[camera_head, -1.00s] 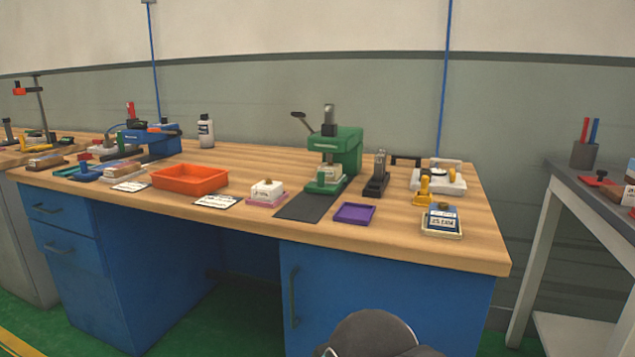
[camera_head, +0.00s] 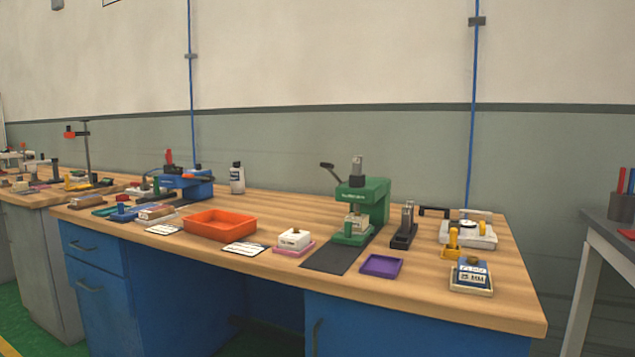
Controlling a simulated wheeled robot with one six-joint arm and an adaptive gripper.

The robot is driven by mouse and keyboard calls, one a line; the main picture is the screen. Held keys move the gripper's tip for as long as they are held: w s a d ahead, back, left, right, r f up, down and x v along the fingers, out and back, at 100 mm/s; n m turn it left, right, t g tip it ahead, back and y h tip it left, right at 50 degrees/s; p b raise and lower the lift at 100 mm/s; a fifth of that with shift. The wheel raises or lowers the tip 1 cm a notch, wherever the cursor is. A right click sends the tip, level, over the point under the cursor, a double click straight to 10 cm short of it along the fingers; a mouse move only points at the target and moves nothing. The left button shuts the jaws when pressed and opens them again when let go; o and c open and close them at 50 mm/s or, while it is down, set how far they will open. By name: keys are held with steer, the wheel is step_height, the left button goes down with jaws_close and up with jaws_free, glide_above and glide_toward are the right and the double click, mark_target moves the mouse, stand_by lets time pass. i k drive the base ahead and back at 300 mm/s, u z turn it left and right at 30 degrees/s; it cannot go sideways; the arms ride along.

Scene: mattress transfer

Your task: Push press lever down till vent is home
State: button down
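The green press (camera_head: 376,194) stands on the wooden bench right of centre. Its lever (camera_head: 333,171), a dark handle, sticks out to the upper left of the press head and is raised. Under the press head sits a small pale block (camera_head: 356,222) with a brownish top part; I cannot tell from here how far any vent is seated in it. My gripper is not in view.
The wooden bench (camera_head: 300,206) carries an orange bin (camera_head: 220,225), a dark mat (camera_head: 331,258), a purple tray (camera_head: 381,265), a black holder (camera_head: 404,227) and a yellow clamp (camera_head: 452,243). A grey table (camera_head: 607,230) stands at the right.

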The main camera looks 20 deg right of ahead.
mark_target(335, 176)
steer(key=u, duration=1.1)
steer(key=i, duration=3)
steer(key=z, duration=4.95)
steer(key=k, duration=0.25)
